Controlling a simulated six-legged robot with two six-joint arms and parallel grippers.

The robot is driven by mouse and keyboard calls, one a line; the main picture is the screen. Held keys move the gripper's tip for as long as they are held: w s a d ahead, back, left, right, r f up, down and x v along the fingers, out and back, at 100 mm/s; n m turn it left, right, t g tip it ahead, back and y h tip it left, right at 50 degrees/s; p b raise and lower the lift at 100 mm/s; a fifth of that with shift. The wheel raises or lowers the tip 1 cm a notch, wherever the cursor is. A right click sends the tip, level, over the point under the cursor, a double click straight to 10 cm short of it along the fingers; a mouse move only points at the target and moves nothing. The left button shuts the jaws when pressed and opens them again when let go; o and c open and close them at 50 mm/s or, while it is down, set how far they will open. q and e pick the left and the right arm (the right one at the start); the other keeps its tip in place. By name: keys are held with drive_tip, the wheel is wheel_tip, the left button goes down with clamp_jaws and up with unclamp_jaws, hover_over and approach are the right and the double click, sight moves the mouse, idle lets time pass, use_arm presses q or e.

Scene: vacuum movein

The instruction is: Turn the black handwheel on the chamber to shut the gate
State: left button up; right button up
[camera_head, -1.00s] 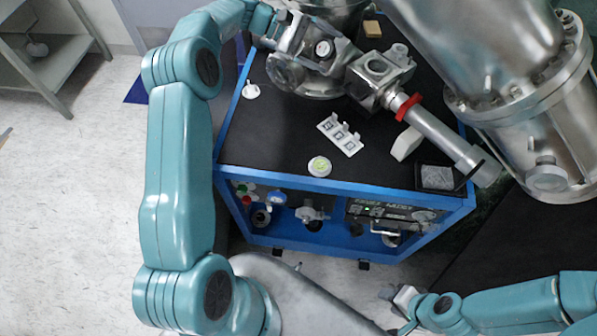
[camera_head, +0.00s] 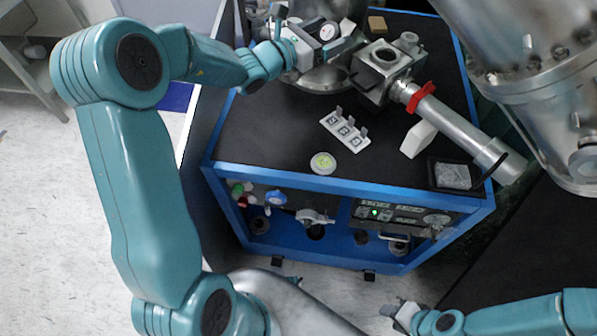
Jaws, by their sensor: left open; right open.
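The steel chamber (camera_head: 322,78) stands at the back of the black-topped cart, with a steel cube fitting (camera_head: 384,66) beside it. I cannot clearly make out the black handwheel; my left gripper and wrist cover part of the chamber. My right gripper (camera_head: 393,312) is open and empty, low in the view in front of the cart. The gate itself is not visible.
A steel tube (camera_head: 455,125) with a red clamp (camera_head: 420,97) runs down right from the cube. A white labelled holder (camera_head: 344,129), a round yellow-green dish (camera_head: 323,163) and a black tray (camera_head: 450,175) lie on the cart. A large steel vessel (camera_head: 540,70) fills the upper right.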

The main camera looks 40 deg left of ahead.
use_arm(q)
drive_tip(key=s+a+n+y+b, duration=0.15)
drive_tip(key=s+a, duration=0.25)
drive_tip(key=s, duration=1.1)
drive_tip(key=s+d+f+m+g+h+p, duration=0.1)
drive_tip(key=s+d+f+m+g, duration=0.1)
drive_tip(key=d+f+m+g, duration=0.1)
drive_tip(key=s+d+f+m+g+h+p, duration=0.1)
drive_tip(key=s+d+f+m+g+h, duration=0.1)
drive_tip(key=f, duration=0.6)
drive_tip(key=s+d+f+m+g+h+p, duration=0.1)
drive_tip(key=s+d+f+m+g, duration=0.3)
drive_tip(key=d, duration=0.4)
drive_tip(key=shift+s+f+m+g+h, duration=0.25)
drive_tip(key=shift+f+m+g+h, duration=0.45)
drive_tip(key=shift+f+g, duration=0.45)
